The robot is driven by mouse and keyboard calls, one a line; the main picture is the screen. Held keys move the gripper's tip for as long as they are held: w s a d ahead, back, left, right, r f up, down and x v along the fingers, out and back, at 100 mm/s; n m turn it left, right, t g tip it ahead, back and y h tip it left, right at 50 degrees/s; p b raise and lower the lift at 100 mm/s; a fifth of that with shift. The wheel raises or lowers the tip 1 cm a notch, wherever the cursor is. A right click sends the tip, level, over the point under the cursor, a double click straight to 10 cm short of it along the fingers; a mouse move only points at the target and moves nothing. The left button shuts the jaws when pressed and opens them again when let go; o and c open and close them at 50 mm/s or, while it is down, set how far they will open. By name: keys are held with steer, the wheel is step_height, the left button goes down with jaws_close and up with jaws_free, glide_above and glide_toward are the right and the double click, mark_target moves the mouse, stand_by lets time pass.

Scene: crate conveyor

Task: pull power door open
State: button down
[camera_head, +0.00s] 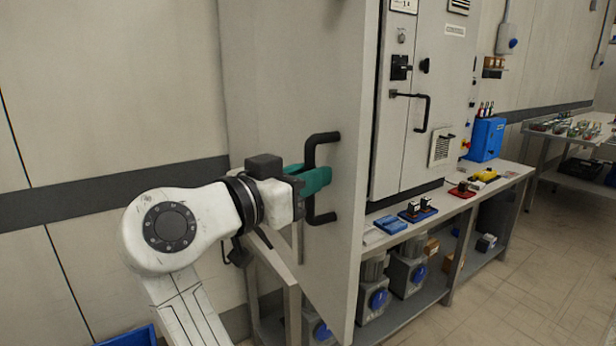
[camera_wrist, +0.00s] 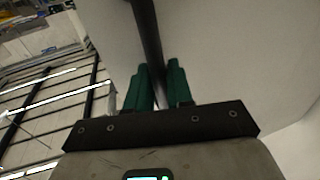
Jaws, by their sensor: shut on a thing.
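The door (camera_head: 270,90) is a tall pale panel in the middle of the head view. Its near edge stands out in front of the grey cabinet (camera_head: 388,150), so it looks swung open. A black bar handle (camera_head: 323,138) sits near that edge. My gripper (camera_head: 318,179), with green fingers, is shut on the handle's upright part. In the wrist view the handle (camera_wrist: 146,30) runs between the two green fingers of my gripper (camera_wrist: 158,78). The fingers hide the handle's middle.
A workbench (camera_head: 515,172) to the right holds a blue box (camera_head: 486,139) and small parts; grey motors (camera_head: 408,272) stand on its lower shelf. A blue bin (camera_head: 130,337) is at bottom left. Open floor (camera_head: 510,300) lies at lower right.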

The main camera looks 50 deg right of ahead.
steer(key=shift+w, duration=0.15)
steer(key=c, duration=1.2)
jaws_free()
steer(key=shift+d, duration=0.1)
steer(key=shift+o, duration=0.2)
steer(key=a, duration=1)
steer(key=shift+w+a, duration=0.15)
steer(key=shift+a, duration=0.25)
